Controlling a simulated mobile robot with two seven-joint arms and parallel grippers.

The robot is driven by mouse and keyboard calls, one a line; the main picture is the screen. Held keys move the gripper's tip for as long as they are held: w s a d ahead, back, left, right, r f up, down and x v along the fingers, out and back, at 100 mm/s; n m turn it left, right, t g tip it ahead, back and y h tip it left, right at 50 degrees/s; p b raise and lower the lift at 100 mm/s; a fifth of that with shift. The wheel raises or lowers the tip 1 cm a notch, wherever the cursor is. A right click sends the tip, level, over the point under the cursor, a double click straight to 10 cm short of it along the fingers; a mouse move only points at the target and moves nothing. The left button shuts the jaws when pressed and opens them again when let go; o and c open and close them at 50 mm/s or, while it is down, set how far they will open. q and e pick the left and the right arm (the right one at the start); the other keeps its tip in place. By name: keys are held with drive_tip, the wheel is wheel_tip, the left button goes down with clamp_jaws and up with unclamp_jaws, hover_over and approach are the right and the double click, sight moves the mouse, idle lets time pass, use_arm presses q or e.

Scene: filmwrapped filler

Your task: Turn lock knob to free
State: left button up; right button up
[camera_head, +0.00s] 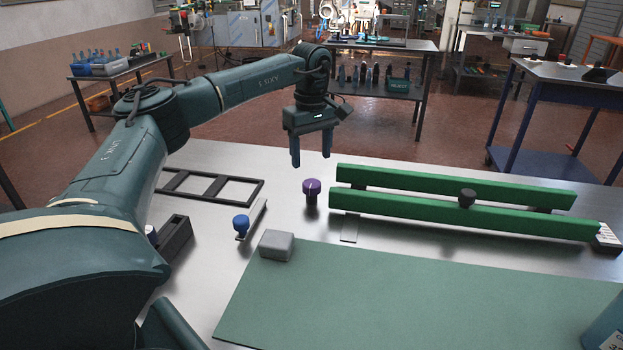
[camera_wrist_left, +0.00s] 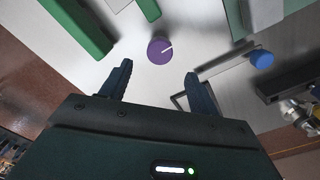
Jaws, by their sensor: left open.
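A purple knob (camera_head: 311,188) with a white pointer line stands upright on a dark stem on the metal table, left of the green rails. In the left wrist view the knob (camera_wrist_left: 160,50) is seen from above, its white line pointing to the right and slightly up. My left gripper (camera_head: 311,160) is open and empty, fingers down, above and apart from the knob. In the left wrist view its fingertips (camera_wrist_left: 158,70) sit to either side of and below the knob's image. Which knob is the lock knob is not labelled. My right gripper is not in view.
Two green rails (camera_head: 450,190) with a black knob (camera_head: 466,198) lie to the right. A blue knob (camera_head: 241,223) stands to the left, near a grey block (camera_head: 277,245). A black frame (camera_head: 210,187) lies at the back left. A green mat (camera_head: 400,300) covers the front.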

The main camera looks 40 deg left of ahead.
sight(311, 183)
use_arm(q)
wheel_tip(311, 183, down, 7)
drive_tip(key=shift+f, duration=0.1)
drive_tip(key=shift+c, duration=0.5)
drive_tip(key=c, duration=0.9)
drive_tip(key=shift+o, duration=0.2)
